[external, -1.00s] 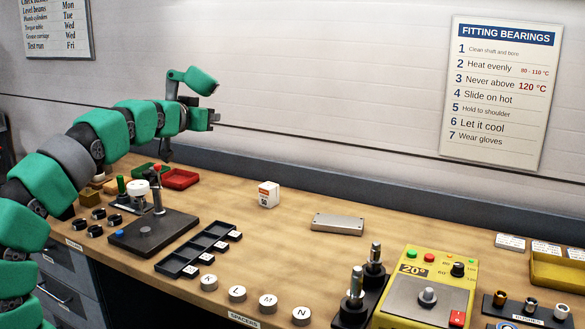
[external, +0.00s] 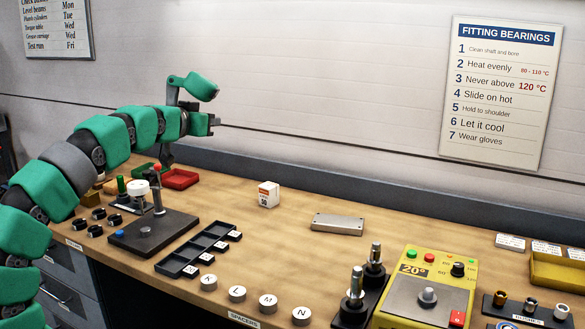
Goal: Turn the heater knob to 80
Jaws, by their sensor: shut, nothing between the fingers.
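The yellow heater (external: 410,257) stands at the front right of the bench, with a display (external: 412,269) reading 20°. Its black heater knob (external: 458,269) is at the top right of its face, beside small scale numbers; 60 can be made out, but the pointer is too small to read. My gripper (external: 215,121) is shut and empty, high above the back left of the bench, far left of the heater.
Two upright metal posts (external: 374,256) on dark bases stand just left of the heater. A rack of bushings (external: 530,305) and a yellow tray (external: 560,270) are on its right. A grey block (external: 338,222) and small white box (external: 268,194) lie mid-bench, with bare wood around them.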

